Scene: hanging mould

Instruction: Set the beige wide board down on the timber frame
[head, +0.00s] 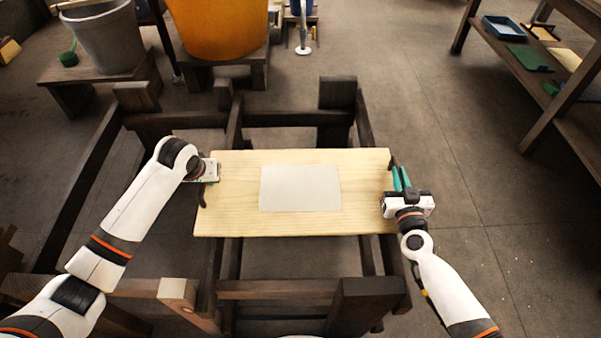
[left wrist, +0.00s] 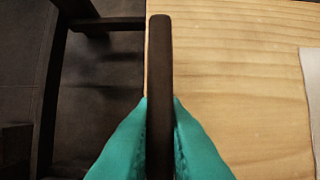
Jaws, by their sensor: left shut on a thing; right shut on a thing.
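The beige wide board (head: 230,215) lies level across the middle of the head view, over the dark timber frame (head: 285,118). I cannot tell whether it touches the frame's rails. A dark handle bar stands at each short end of the board. My left gripper (head: 208,171) is at the board's left end; in the left wrist view its teal fingers (left wrist: 160,140) are shut on the dark left handle (left wrist: 160,60). My right gripper (head: 401,180) is at the right end, its teal fingers shut on the right handle (head: 394,162).
A pale sheet (head: 300,188) lies flat on the board's middle. Behind the frame stand a grey bucket (head: 103,38) and a large orange tub (head: 220,28) on low wooden stands. A shelf table (head: 560,95) is at the right. The floor between it and the frame is clear.

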